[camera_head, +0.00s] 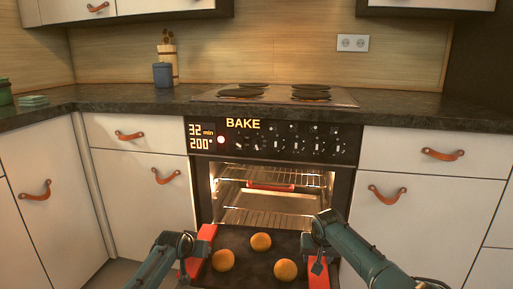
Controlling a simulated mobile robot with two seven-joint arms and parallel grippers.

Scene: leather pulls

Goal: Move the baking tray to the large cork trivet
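The dark baking tray (240,272) is low in the middle of the view, in front of the open oven, with three round golden buns (261,242) on it. It has a red grip on its left side (205,236) and another on its right side (319,280). My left gripper (187,268) is at the left grip, and my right gripper (317,262) is at the right grip. Whether their fingers are closed is not clear. What is beneath the tray is hidden. No large cork trivet shows in this view.
The lit oven (268,200) is open, with wire racks and a red strip (270,187) inside. Above it is a cooktop (275,96) on a dark counter (130,103). A utensil holder (168,65), blue canister (162,75) and green stack (33,100) stand left. The right counter is clear.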

